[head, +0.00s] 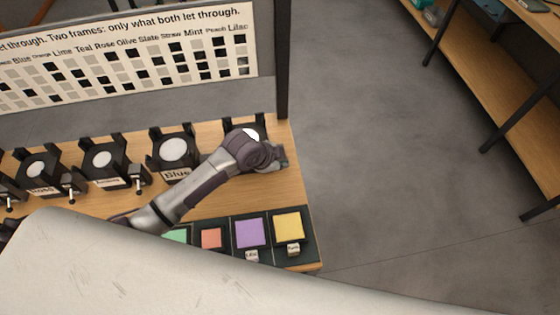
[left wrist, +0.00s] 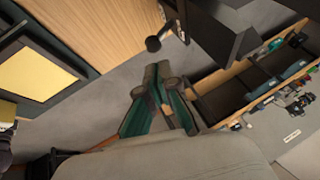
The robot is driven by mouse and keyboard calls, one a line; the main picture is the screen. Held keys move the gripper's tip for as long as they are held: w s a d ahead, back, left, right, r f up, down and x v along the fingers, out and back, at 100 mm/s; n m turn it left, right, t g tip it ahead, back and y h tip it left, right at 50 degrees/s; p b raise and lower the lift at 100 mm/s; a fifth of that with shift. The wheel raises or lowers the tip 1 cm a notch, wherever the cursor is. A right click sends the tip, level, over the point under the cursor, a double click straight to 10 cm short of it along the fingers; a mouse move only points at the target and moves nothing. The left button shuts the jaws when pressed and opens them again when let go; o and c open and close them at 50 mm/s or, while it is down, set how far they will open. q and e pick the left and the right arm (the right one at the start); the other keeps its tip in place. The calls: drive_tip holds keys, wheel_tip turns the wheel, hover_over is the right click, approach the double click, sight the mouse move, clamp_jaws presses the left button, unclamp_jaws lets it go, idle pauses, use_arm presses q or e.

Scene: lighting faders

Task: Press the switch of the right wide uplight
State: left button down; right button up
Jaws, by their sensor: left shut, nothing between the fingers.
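A row of black uplights with round white lenses stands along the wooden table. The rightmost uplight (head: 232,127) is mostly hidden behind my left arm; its label and switch cannot be seen in the head view. In the left wrist view, the black body of an uplight (left wrist: 215,30) shows at the top, with a round dark knob (left wrist: 153,44) on a short stem beside it. My left gripper (head: 281,159) is at the table's right end, just right of that uplight. In the left wrist view its fingers (left wrist: 158,72) are shut and empty, with the tips below the knob, apparently apart from it.
Other uplights, one labelled Blue (head: 174,148), stand to the left. Purple (head: 250,233) and yellow (head: 288,225) squares lie in dark frames at the front. A black post (head: 283,60) and a printed board (head: 130,55) rise behind. Shelves (head: 500,80) stand across open floor.

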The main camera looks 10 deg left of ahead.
use_arm(q)
drive_tip(key=shift+w+a+f, duration=0.1)
drive_tip(key=shift+a+f, duration=0.25)
drive_tip(key=shift+f, duration=0.4)
use_arm(e)
drive_tip(key=shift+s+r, duration=0.2)
drive_tip(key=shift+s, duration=0.05)
use_arm(q)
drive_tip(key=shift+f, duration=0.15)
use_arm(e)
drive_tip(key=shift+s+f, duration=0.1)
drive_tip(key=shift+f, duration=0.05)
use_arm(q)
drive_tip(key=shift+s+d+t, duration=0.1)
drive_tip(key=shift+s+t, duration=0.15)
drive_tip(key=shift+t, duration=0.15)
use_arm(e)
drive_tip(key=shift+s+f, duration=0.2)
drive_tip(key=shift+s, duration=0.3)
use_arm(q)
drive_tip(key=shift+f+b, duration=0.2)
drive_tip(key=shift+b, duration=0.2)
use_arm(e)
drive_tip(key=shift+s+f, duration=0.15)
